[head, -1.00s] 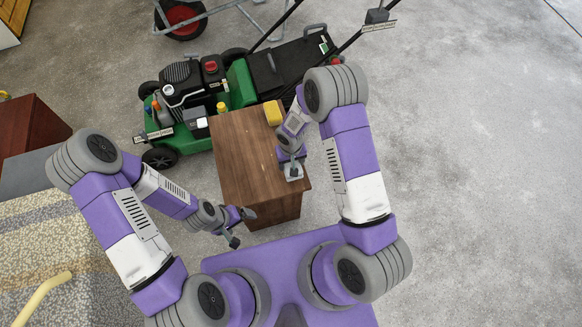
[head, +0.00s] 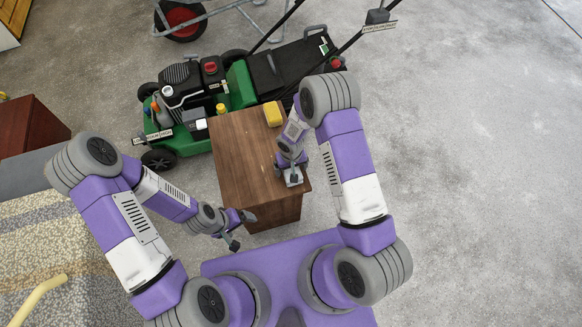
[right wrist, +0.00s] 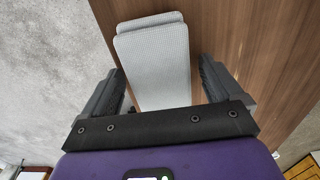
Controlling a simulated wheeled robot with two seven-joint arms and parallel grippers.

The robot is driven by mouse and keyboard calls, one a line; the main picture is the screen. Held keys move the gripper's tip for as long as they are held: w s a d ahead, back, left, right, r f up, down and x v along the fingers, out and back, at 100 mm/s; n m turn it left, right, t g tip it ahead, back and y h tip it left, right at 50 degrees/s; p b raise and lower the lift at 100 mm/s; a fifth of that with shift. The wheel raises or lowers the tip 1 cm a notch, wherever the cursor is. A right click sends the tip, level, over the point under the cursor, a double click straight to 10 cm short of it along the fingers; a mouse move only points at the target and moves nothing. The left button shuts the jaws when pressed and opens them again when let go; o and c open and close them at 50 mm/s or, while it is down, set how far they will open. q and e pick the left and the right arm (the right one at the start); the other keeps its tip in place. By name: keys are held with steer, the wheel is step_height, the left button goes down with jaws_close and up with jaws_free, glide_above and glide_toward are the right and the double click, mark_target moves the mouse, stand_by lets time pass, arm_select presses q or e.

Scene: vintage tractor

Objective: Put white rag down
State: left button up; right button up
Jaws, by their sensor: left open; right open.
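The white rag (right wrist: 158,62) is a folded, pale grey-white cloth with a fine texture. In the right wrist view it lies on the wooden top (right wrist: 245,45), between the two fingers of my right gripper (right wrist: 162,78). The fingers are apart, with visible gaps beside the cloth. In the head view my right gripper (head: 292,174) is low over the near right edge of the wooden cabinet (head: 238,150); the rag shows there only as a small pale patch. My left gripper (head: 243,229) is open and empty, near the cabinet's front left corner.
A yellow sponge-like block (head: 273,113) sits on the cabinet's far right corner. A green and black lawn mower (head: 240,80) stands behind the cabinet. The left and middle of the top are bare. Grey floor (head: 480,180) is open on the right.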

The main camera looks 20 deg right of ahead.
arm_select(q)
steer(key=shift+r, duration=0.1)
arm_select(e)
steer(key=shift+r, duration=0.1)
steer(key=shift+r+p, duration=0.3)
steer(key=shift+r, duration=0.05)
step_height(320, 180, up, 11)
steer(key=p, duration=0.3)
arm_select(q)
step_height(320, 180, up, 4)
steer(key=shift+f, duration=0.25)
arm_select(e)
steer(key=s+a+f+m+y, duration=0.1)
steer(key=s+f+y, duration=0.1)
steer(key=s, duration=0.6)
steer(key=s+a+f+m+y, duration=0.1)
steer(key=s+f, duration=0.3)
steer(key=s, duration=0.4)
steer(key=shift+m+t+y, duration=0.3)
steer(key=shift+m+y, duration=0.2)
steer(key=shift+y, duration=0.1)
arm_select(q)
steer(key=shift+c, duration=0.3)
arm_select(e)
steer(key=shift+a, duration=0.1)
steer(key=shift+c, duration=0.3)
